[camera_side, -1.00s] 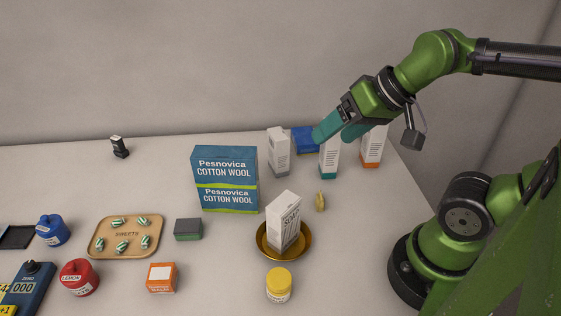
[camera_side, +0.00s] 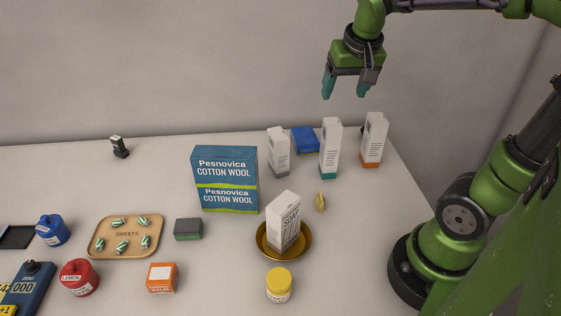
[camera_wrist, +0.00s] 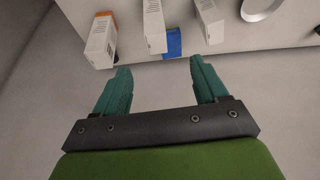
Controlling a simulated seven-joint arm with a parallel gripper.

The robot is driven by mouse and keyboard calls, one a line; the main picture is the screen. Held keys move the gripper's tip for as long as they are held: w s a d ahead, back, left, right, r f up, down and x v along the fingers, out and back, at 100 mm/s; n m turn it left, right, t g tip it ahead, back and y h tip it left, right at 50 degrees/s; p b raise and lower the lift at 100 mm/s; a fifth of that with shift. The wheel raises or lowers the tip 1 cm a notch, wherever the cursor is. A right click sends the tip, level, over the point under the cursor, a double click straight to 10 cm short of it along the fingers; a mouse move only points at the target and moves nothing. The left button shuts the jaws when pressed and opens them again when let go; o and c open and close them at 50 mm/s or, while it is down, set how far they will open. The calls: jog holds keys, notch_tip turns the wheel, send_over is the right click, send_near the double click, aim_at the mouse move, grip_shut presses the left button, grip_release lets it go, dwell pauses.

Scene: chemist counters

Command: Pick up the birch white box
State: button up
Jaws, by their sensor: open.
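Several white boxes stand on the counter, and I cannot read the word birch on any. One white box (camera_side: 285,222) with SOAP-like lettering stands in a gold dish (camera_side: 261,247). Three tall white boxes stand at the back right: one with a grey base (camera_side: 278,150), one with a teal base (camera_side: 330,146), one with an orange base (camera_side: 373,138). My gripper (camera_side: 345,91) is open and empty, raised above the back-right boxes. In the wrist view, the open fingers (camera_wrist: 160,68) point towards the orange-base box (camera_wrist: 101,42) and other white boxes, touching none.
A blue box (camera_side: 305,140) lies between the back boxes. A large cotton wool box (camera_side: 225,180) stands left of the dish. A yellow-lidded jar (camera_side: 279,287) and a small yellow thing (camera_side: 320,202) are nearby. A sweets tray (camera_side: 101,240) lies further left.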

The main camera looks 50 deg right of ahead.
aim_at(333, 122)
jog(key=shift+m, duration=0.4)
jog(key=x, duration=0.6)
jog(key=d+x, duration=0.1)
jog(key=x, duration=0.3)
jog(key=shift+s+d, duration=0.1)
jog(key=shift+w+x, duration=0.15)
jog(key=shift+x, duration=1.4)
jog(key=shift+w+x, duration=0.1)
jog(key=shift+x, duration=1.45)
jog(key=shift+r, duration=0.15)
